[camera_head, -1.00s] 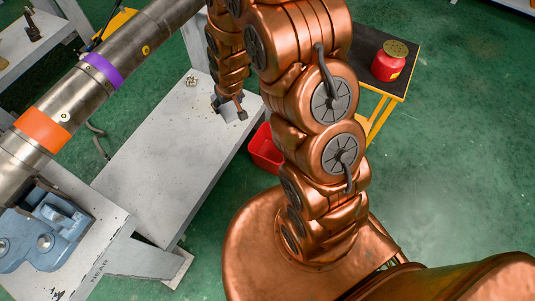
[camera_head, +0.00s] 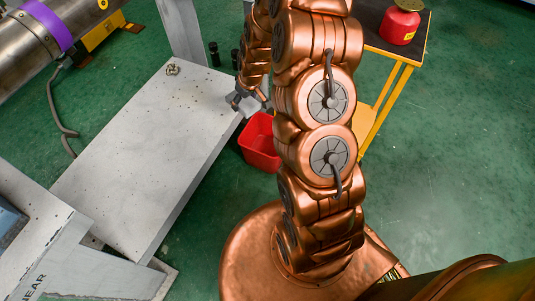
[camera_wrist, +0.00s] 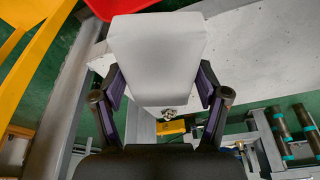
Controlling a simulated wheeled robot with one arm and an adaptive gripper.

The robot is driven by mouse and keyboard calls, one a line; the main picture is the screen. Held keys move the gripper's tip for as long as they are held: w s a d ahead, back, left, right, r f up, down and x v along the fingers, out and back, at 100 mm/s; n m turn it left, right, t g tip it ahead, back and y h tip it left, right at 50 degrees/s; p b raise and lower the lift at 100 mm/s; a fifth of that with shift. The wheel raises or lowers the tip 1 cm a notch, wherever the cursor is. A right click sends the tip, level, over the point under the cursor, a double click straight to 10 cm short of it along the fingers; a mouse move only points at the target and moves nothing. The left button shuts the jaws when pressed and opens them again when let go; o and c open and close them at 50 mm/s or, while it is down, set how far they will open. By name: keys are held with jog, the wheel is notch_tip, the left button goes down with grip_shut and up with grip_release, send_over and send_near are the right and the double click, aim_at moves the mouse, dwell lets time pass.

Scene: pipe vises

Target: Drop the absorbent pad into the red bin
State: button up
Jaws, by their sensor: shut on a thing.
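The absorbent pad (camera_wrist: 157,58) is a pale grey-white block in the wrist view. My gripper (camera_wrist: 160,88) is shut on it, with one dark finger with purple inner faces on each side. In the head view my gripper (camera_head: 246,97) is small and partly behind my arm, at the right edge of the grey bench, just above and left of the bin. The red bin (camera_head: 258,146) stands on the floor beside the bench, its right side hidden by my arm. Part of the red bin (camera_wrist: 94,8) shows at the top of the wrist view, behind the pad.
The grey bench (camera_head: 150,130) is mostly bare, with a small metal part (camera_head: 173,69) at its far end. A yellow-framed cart (camera_head: 384,100) with a dark top carries a red can (camera_head: 400,24). A large pipe (camera_head: 25,50) lies at upper left. Green floor is open at right.

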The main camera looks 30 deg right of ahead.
jog(key=d+f+b, duration=0.5)
jog(key=f+b, duration=0.2)
jog(key=f, duration=0.3)
jog(key=d+f+n+b, duration=0.1)
jog(key=d+f+b, duration=0.5)
jog(key=f, duration=0.5)
jog(key=shift+s+d+f+b, duration=0.15)
jog(key=shift+s+b, duration=0.3)
jog(key=shift+b, duration=0.75)
jog(key=o, duration=1.1)
jog(key=shift+o, duration=0.2)
jog(key=v, duration=1.2)
jog(key=shift+d, duration=0.1)
